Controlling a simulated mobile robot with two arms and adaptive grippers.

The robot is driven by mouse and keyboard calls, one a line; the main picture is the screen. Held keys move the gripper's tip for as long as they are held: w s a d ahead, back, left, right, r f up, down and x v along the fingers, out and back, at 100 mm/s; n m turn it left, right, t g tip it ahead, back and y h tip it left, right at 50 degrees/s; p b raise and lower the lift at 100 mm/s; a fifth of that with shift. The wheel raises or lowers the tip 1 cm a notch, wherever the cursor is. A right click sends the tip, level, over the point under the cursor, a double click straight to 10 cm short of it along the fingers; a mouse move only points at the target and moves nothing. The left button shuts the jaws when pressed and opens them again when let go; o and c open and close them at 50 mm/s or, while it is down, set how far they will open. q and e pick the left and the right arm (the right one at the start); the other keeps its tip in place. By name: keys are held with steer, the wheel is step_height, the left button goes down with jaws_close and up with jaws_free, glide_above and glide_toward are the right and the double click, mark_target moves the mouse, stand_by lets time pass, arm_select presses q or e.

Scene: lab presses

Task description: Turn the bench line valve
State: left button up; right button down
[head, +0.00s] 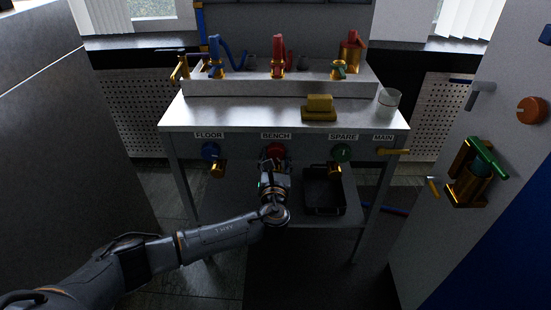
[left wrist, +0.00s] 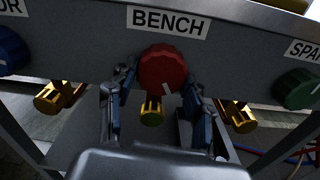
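The bench line valve is a round red knob (left wrist: 162,70) under the BENCH label (left wrist: 168,21) on the table's front panel. A white mark on the knob points down and to the right in the left wrist view. In the head view the red knob (head: 275,150) shows just beyond my left gripper (head: 272,168). In the left wrist view the fingers of my left gripper (left wrist: 158,84) are on either side of the knob, with their tips very close to its sides. I cannot tell whether they touch it. My right gripper is not in view.
A blue FLOOR knob (head: 210,151) and a green SPARE knob (head: 341,152) flank the red one. Brass outlets hang below the knobs. A dark tray (head: 324,193) sits on the lower shelf. A yellow MAIN lever (head: 393,152) is at the panel's right end.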

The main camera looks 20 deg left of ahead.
arm_select(q)
steer(key=c, duration=0.5)
steer(key=shift+o, duration=0.2)
